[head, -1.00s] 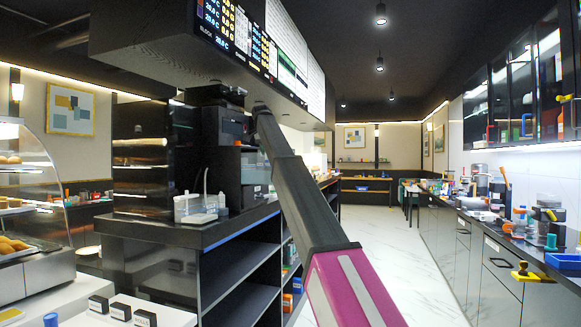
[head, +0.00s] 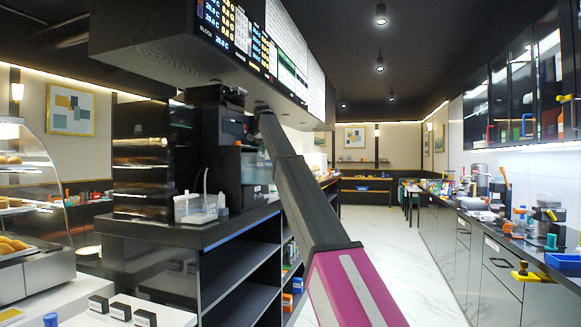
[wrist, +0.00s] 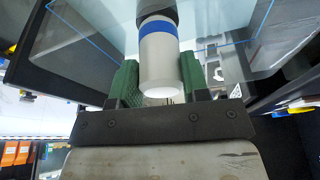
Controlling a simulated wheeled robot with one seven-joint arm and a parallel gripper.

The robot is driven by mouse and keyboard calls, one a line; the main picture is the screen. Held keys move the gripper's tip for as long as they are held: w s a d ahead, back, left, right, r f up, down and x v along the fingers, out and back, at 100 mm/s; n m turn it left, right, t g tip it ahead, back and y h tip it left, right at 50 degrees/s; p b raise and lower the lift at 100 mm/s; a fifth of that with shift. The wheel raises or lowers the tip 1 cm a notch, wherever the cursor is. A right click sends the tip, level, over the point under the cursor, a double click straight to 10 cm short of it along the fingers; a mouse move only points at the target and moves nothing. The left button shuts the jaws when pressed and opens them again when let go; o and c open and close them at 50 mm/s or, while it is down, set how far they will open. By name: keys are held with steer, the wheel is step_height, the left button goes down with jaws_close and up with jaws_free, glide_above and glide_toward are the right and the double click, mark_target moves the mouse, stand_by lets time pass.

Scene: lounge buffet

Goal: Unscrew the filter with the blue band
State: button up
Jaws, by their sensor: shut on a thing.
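The filter with the blue band (wrist: 158,55) is a pale grey-white cylinder in the middle of the wrist view. Its blue band circles it near the top, and its upper end meets a dark fitting (wrist: 156,10). My gripper (wrist: 158,82) has green fingers on both sides of the filter and is shut on it. The filter's white lower end faces the wrist camera. In the head view my arm reaches to the black machine (head: 240,165) on the counter, and the gripper and filter are hidden there.
A large display (head: 240,45) hangs above my arm. Open shelves (head: 240,270) lie below the counter. The aisle floor (head: 400,245) is clear at right.

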steer(key=shift+r, duration=0.1)
steer(key=shift+d+n, duration=0.1)
steer(key=shift+n, duration=0.9)
steer(key=shift+r, duration=0.15)
steer(key=shift+r, duration=2.25)
